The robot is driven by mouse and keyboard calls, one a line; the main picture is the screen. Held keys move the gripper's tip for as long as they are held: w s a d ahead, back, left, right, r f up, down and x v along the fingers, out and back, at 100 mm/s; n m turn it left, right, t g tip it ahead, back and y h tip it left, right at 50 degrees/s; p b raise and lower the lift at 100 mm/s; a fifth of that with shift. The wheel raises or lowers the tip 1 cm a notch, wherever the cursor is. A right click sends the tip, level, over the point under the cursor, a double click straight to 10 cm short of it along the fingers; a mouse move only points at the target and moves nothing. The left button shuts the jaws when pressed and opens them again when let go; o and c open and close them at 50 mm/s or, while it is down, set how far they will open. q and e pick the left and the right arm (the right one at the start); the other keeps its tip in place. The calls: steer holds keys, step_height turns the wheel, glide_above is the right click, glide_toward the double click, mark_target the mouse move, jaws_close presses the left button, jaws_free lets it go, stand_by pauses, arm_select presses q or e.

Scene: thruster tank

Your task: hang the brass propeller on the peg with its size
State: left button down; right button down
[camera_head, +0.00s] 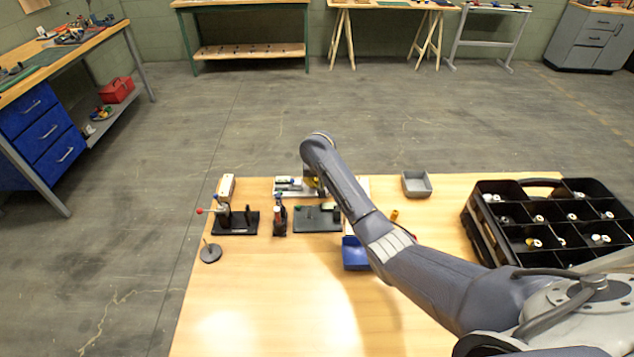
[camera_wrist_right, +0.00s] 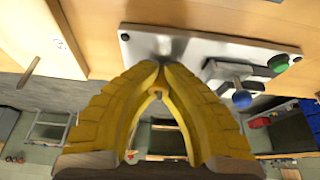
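My right arm reaches in from the right over the back of the table. Its gripper (camera_head: 314,184) is low beside a white plate (camera_head: 290,190), mostly hidden by the arm. In the right wrist view, its yellow fingers (camera_wrist_right: 158,68) meet at the tips in front of the white plate (camera_wrist_right: 140,42). A small tan spot shows between them; I cannot tell what it is. I cannot make out the brass propeller. My left gripper is not in view.
Black stands (camera_head: 236,223) and a dark plate (camera_head: 318,220) stand on the table. A grey bin (camera_head: 416,184) and blue bin (camera_head: 354,256) flank the arm. A black divided crate (camera_head: 550,222) is at the right. The table's front left is clear.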

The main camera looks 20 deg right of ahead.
steer(key=shift+w+r, duration=0.2)
steer(key=shift+r, duration=2.1)
steer(key=shift+s+r, duration=0.1)
steer(key=shift+r, duration=0.4)
steer(key=s+d+r+g, duration=0.1)
steer(key=d, duration=0.3)
steer(key=s+d+r+g, duration=0.1)
steer(key=s+d, duration=0.1)
steer(key=d, duration=0.3)
steer(key=s+d+r, duration=0.1)
steer(key=s+d, duration=0.1)
steer(key=d, duration=0.2)
steer(key=shift+s+d+r+g, duration=0.1)
steer(key=shift+d+r+g, duration=0.15)
steer(key=shift+d+g, duration=0.15)
steer(key=shift+s+f, duration=0.1)
steer(key=shift+f, duration=1.8)
steer(key=shift+a+f, duration=0.1)
steer(key=shift+f, duration=2.3)
